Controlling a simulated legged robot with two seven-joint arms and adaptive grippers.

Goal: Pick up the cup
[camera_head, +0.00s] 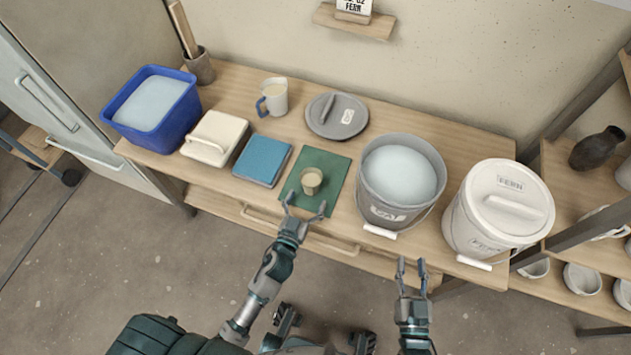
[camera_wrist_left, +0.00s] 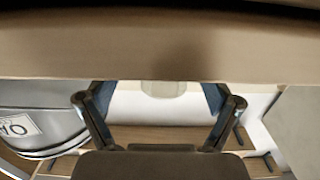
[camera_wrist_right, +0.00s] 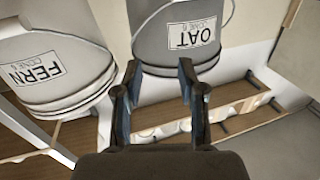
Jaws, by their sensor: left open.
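A small tan cup (camera_head: 311,181) stands upright on a dark green mat (camera_head: 329,166) on the wooden table in the head view. My left gripper (camera_head: 305,203) is open, with its fingers spread at the near edge of the mat, just in front of the cup; no grip on the cup shows. In the left wrist view, a broad tan surface hides much of the scene, and I cannot clearly make out the cup. My right gripper (camera_head: 411,263) is open and empty in front of the table, below the grey bucket; its parted fingers also show in the right wrist view (camera_wrist_right: 158,68).
A grey bucket (camera_head: 376,203) and a lidded white bucket (camera_head: 462,228) stand right of the mat. A blue book-like block (camera_head: 262,160), a white lidded box (camera_head: 214,138) and a blue tub (camera_head: 178,125) lie left. A mug (camera_head: 275,98) and grey lid (camera_head: 350,105) are behind.

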